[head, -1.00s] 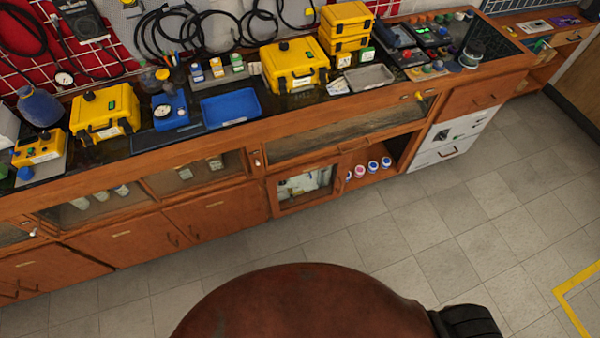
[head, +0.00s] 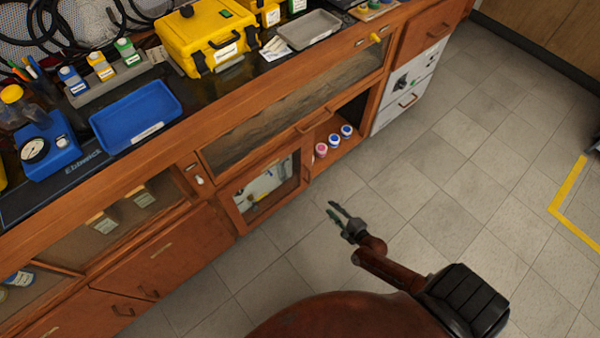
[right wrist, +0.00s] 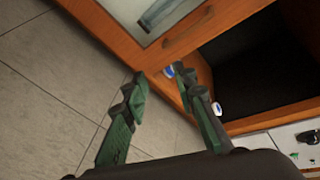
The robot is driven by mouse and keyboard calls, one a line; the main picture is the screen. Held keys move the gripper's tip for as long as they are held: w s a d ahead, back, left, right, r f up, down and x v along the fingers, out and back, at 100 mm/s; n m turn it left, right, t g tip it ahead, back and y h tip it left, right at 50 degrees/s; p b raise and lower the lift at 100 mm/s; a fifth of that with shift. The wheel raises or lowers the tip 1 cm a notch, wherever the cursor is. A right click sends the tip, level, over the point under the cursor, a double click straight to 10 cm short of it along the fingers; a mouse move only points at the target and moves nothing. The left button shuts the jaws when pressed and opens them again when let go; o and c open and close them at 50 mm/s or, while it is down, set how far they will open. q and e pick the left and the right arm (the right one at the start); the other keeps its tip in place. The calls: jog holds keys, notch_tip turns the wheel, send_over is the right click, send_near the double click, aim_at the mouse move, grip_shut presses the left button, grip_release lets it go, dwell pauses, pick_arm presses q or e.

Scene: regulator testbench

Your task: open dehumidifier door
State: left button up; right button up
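The small wooden door with a glass pane (head: 265,190) sits low in the bench front, left of an open shelf bay. It looks shut, and pale items show behind its glass. In the right wrist view the door's wooden frame (right wrist: 172,44) and its handle (right wrist: 188,33) are at the top, beyond my fingertips. My right gripper (head: 338,211) is in front of the bench, to the right of the door and apart from it. In the right wrist view its two green fingers (right wrist: 160,83) are spread with nothing between them. My left gripper is not in view.
The open bay (head: 345,118) beside the door holds several capped bottles (head: 333,140). A white drawer unit (head: 410,85) stands to its right. Bench drawers and the worktop edge overhang the door. A blue tray (head: 137,117) and yellow case (head: 207,37) are on top. The tiled floor (head: 440,200) is clear.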

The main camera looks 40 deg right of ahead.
jog(key=w+m+t+b, duration=0.2)
jog(key=w+m+b, duration=0.3)
jog(key=w+m, duration=0.1)
jog(key=m+t+h+b, duration=0.2)
jog(key=m+b, duration=0.2)
jog(key=m, duration=0.4)
send_near(309, 173)
jog(key=w+f, duration=0.1)
jog(key=w, duration=0.2)
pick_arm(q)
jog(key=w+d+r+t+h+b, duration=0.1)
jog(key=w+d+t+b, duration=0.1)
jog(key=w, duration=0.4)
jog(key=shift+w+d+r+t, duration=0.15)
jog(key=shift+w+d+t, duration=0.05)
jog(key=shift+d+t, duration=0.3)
pick_arm(e)
jog(key=shift+w+d, duration=0.3)
jog(key=shift+w, duration=0.9)
jog(key=shift+w+d, duration=0.25)
jog(key=shift+w, duration=1)
jog(key=shift+w+d, duration=0.3)
jog(key=shift+w, duration=0.9)
jog(key=shift+c, duration=0.3)
grip_shut()
